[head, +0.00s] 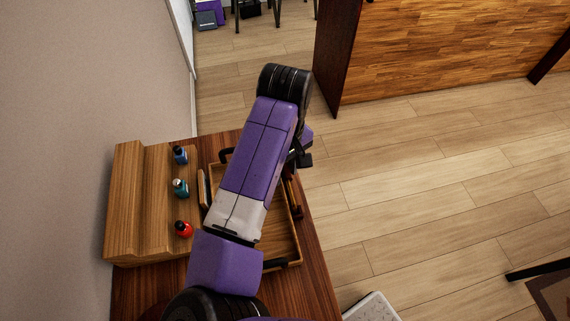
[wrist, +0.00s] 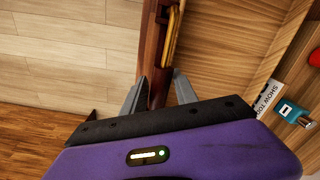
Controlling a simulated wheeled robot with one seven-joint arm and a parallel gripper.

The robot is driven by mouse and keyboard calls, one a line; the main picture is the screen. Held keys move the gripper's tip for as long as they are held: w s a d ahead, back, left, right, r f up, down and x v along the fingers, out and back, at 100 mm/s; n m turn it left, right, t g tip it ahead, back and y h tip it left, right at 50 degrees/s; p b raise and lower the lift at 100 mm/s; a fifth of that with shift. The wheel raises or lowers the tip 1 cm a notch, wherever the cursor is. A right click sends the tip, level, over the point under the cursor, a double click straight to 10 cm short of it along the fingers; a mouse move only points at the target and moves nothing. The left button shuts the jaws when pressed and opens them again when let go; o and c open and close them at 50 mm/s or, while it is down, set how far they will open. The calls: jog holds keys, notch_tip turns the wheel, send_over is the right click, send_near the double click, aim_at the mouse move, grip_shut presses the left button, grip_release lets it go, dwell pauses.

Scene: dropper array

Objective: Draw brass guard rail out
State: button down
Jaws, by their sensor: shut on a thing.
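My gripper (wrist: 159,76) is shut at the reddish-brown edge strip beside the wooden tray (wrist: 225,40), its two grey fingers on either side of a narrow piece. The brass guard rail (wrist: 172,38) shows as a thin golden bar running up from between the fingertips in the wrist view. Its lower end and the exact contact are hidden or too dark to make out. In the head view my gripper (head: 303,158) is at the right side of the tray (head: 285,250), mostly behind my purple arm.
A stepped wooden rack (head: 128,215) stands left of the tray, against the wall. A blue bottle (head: 181,155), a teal bottle (head: 181,188) and a red bottle (head: 183,229) stand along it. Open floor (head: 430,200) lies to the right of the table.

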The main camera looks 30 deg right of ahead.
aim_at(287, 166)
jog(key=shift+s+d+r+p, duration=0.1)
jog(key=shift+d+r+p, duration=0.25)
jog(key=shift+d, duration=0.4)
jog(key=shift+a+r+p, duration=0.3)
jog(key=shift+p, duration=0.15)
jog(key=shift+a+r+p, duration=0.1)
jog(key=shift+r+p, duration=2.2)
jog(key=shift+r, duration=0.05)
